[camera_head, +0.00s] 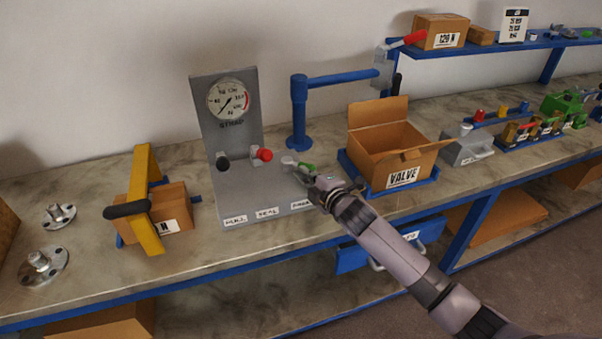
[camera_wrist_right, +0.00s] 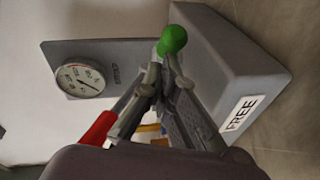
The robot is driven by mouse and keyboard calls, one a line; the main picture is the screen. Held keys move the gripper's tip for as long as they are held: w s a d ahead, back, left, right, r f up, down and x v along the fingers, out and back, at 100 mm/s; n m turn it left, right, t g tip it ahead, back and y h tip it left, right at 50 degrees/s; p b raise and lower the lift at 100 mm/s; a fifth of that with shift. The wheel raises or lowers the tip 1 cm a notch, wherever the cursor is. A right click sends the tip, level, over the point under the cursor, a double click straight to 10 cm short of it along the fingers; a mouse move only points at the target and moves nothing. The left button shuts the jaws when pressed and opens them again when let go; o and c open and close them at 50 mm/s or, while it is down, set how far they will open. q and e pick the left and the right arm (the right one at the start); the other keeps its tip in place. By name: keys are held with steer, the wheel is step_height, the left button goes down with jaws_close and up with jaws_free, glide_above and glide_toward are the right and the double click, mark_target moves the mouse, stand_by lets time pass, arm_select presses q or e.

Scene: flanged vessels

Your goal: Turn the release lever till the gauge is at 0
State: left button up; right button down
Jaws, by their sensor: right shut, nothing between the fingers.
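The grey strap station (camera_head: 197,95) carries a round white gauge (camera_head: 228,98) on its upright panel; the gauge also shows, turned sideways, in the wrist view (camera_wrist_right: 80,76). Its needle points down-left in the head view, but the value is too small to read. The station has a black-knobbed lever (camera_head: 222,161), a red-knobbed lever (camera_head: 263,155) and a green-knobbed lever (camera_head: 307,168). The green knob (camera_wrist_right: 172,39) is by the FREE label (camera_wrist_right: 241,112). My right gripper (camera_head: 318,179) is shut and empty, its fingertips close to the green knob; contact is unclear. My left gripper is out of view.
An open VALVE box (camera_head: 375,155) stands right of the station, with a blue post and arm (camera_head: 299,105) behind. A yellow frame (camera_head: 146,190) with a black handle stands around a box at the left. Metal flanges (camera_head: 42,265) lie farther left. A blue drawer (camera_head: 352,257) sits below the bench.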

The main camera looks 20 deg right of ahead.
mark_target(314, 170)
steer(key=shift+w+d+r+n+y, duration=0.1)
steer(key=shift+w+d+n+y, duration=0.15)
steer(key=shift+d+y, duration=0.2)
steer(key=shift+w+d+p, duration=0.25)
steer(key=shift+w+d, duration=0.1)
steer(key=shift+d, duration=0.2)
steer(key=shift+w+d+p, duration=0.25)
steer(key=shift+w+d, duration=0.05)
steer(key=shift+d, duration=0.2)
